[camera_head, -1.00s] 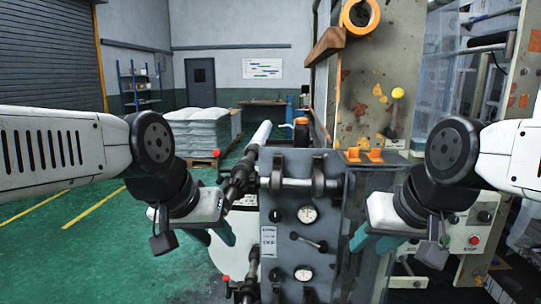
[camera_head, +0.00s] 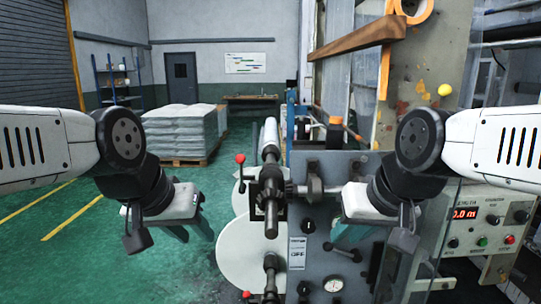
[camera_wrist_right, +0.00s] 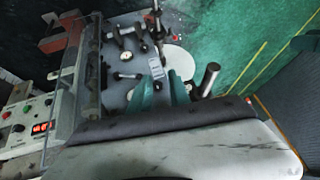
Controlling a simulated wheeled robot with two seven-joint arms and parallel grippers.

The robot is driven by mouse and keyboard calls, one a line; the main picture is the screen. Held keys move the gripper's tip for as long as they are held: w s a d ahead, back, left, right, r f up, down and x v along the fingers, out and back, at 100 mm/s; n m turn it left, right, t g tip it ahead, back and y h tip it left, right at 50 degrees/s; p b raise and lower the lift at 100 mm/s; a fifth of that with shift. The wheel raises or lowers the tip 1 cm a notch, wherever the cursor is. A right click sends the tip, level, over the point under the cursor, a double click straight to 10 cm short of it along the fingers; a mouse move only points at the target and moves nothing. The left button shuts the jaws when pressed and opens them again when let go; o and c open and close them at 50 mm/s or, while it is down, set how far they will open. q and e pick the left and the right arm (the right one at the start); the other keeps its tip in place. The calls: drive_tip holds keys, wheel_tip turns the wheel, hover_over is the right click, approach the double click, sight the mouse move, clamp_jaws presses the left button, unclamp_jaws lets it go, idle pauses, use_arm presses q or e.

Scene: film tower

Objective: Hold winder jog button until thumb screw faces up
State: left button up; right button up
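The winder (camera_head: 320,225) is a grey machine in front of me. A dark shaft (camera_head: 271,210) points towards me from its left side, beside white discs (camera_head: 262,262). I cannot make out the thumb screw or which way it faces. A control panel (camera_head: 470,227) at the right has a red-lit display (camera_head: 464,214), knobs, a green button (camera_head: 482,241) and a red button (camera_head: 509,239). I cannot read which one is the jog button. My right gripper (camera_head: 362,235) is open and empty before the machine, left of the panel. My left gripper (camera_head: 188,232) looks open and empty, left of the discs.
A red-knobbed lever (camera_head: 240,159) stands beside the shaft. A clear guard (camera_head: 428,240) runs between the machine front and the panel. An orange roll (camera_head: 413,8) hangs at the upper right. A pallet of wrapped sacks (camera_head: 186,132) stands behind. Green floor at the left is free.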

clamp_jaws()
idle(1.4)
